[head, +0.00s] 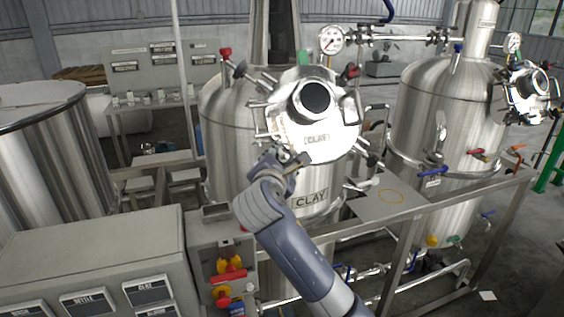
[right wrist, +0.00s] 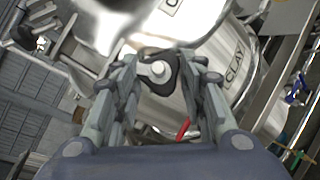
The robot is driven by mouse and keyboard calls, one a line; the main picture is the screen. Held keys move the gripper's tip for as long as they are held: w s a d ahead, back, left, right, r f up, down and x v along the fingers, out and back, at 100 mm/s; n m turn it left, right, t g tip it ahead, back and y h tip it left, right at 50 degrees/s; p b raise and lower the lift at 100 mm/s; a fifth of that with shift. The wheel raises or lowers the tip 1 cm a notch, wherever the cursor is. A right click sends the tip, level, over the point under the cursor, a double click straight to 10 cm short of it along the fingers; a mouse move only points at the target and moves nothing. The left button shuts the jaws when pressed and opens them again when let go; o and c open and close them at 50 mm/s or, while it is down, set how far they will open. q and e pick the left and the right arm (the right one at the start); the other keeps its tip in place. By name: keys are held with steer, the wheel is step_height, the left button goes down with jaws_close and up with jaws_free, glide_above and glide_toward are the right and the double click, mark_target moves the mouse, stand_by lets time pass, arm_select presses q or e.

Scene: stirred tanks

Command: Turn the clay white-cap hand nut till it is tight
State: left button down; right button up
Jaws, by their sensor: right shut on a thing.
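The steel clay tank (head: 232,130) stands in the middle of the head view, with a round lid (head: 340,140) marked CLAY tilted toward me. The white-cap hand nut (right wrist: 157,70) shows in the right wrist view as a dark knob with a pale round cap. It sits at the lower left of the lid. My right gripper (head: 284,160) is there, shut on the nut; in the right wrist view its fingers (right wrist: 158,82) lie on both sides of the knob. In the head view the fingers mostly hide the nut. My left gripper is not in view.
Other hand nuts, such as a red-capped one (head: 225,54), stand around the lid. A second steel tank (head: 420,105) is at the right. A control cabinet (head: 100,255) fills the lower left. A steel rail (head: 440,205) and a plate (head: 365,205) lie right of my arm.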

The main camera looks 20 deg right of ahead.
steer(key=m+g, duration=0.1)
steer(key=m, duration=0.1)
steer(key=m+g, duration=0.1)
steer(key=m, duration=0.1)
steer(key=m+g, duration=0.1)
steer(key=m, duration=0.1)
steer(key=shift+w+a+r+m+g+h, duration=0.2)
steer(key=shift+r+m+g+h, duration=0.1)
steer(key=shift+m+g, duration=0.1)
steer(key=m+g, duration=0.2)
steer(key=m, duration=0.1)
steer(key=shift+w+r+m+y, duration=0.1)
steer(key=shift+r+m+y, duration=0.05)
steer(key=shift+m+y, duration=0.25)
steer(key=shift+d+m+g+y, duration=0.15)
steer(key=shift+m+g+y, duration=0.25)
steer(key=shift+m, duration=0.5)
steer(key=o, duration=1.1)
steer(key=shift+r, duration=0.1)
steer(key=v, duration=0.7)
steer(key=shift+r, duration=0.2)
steer(key=shift+f, duration=0.15)
